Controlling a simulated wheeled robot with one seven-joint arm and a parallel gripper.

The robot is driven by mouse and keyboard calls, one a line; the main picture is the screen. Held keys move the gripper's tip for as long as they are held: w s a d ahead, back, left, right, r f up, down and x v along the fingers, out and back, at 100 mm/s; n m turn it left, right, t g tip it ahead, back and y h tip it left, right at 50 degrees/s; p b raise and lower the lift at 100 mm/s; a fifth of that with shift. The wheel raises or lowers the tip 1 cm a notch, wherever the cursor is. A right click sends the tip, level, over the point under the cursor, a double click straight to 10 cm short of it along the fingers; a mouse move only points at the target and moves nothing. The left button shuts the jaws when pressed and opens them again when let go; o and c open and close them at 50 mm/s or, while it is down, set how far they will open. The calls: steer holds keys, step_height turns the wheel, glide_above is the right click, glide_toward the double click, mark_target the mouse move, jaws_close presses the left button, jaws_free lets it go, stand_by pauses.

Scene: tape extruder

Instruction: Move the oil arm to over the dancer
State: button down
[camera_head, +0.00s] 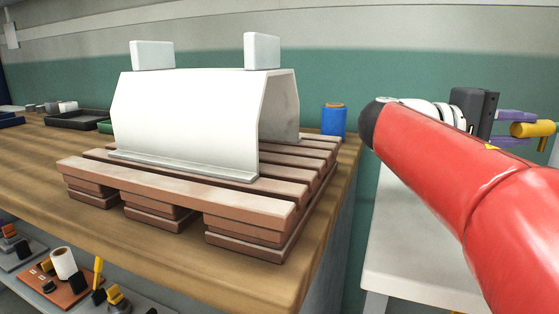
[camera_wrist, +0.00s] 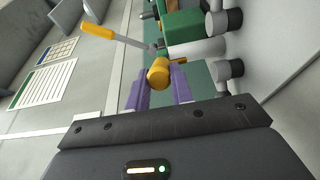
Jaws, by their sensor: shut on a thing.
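My gripper (camera_head: 518,128) is at the right of the head view, with its two purple fingers around a yellow cylindrical knob (camera_head: 536,129). In the wrist view my gripper (camera_wrist: 159,88) is shut on this yellow knob (camera_wrist: 159,72). A thin dark piece shows below the knob in the head view. A second yellow handle (camera_wrist: 98,30) with a thin metal rod lies beyond the fingers. A green block (camera_wrist: 190,28) with grey rollers (camera_wrist: 224,22) stands beside the knob. I cannot tell which part is the dancer or whether the knob belongs to the oil arm.
A white bent cover (camera_head: 185,120) stands on a wooden pallet (camera_head: 190,190) on the wooden bench (camera_head: 285,285). A blue spool (camera_head: 333,121) is behind it. A white table (camera_head: 400,245) is below my arm. Wall panels with printed sheets (camera_wrist: 42,87) show in the wrist view.

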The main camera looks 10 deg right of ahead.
mark_target(546, 139)
steer(key=shift+s+f, duration=0.15)
steer(key=shift+s, duration=0.05)
steer(key=shift+s+d+b, duration=0.2)
steer(key=shift+s+b, duration=0.1)
steer(key=shift+s, duration=0.7)
steer(key=shift+s+d+b, duration=0.2)
steer(key=shift+s+b, duration=0.1)
steer(key=shift+s, duration=0.7)
steer(key=shift+s+d, duration=0.35)
steer(key=shift+s, duration=0.45)
steer(key=shift+s+d, duration=0.35)
steer(key=shift+s, duration=0.4)
steer(key=c, duration=1.1)
jaws_free()
steer(key=shift+c, duration=0.2)
steer(key=v, duration=0.7)
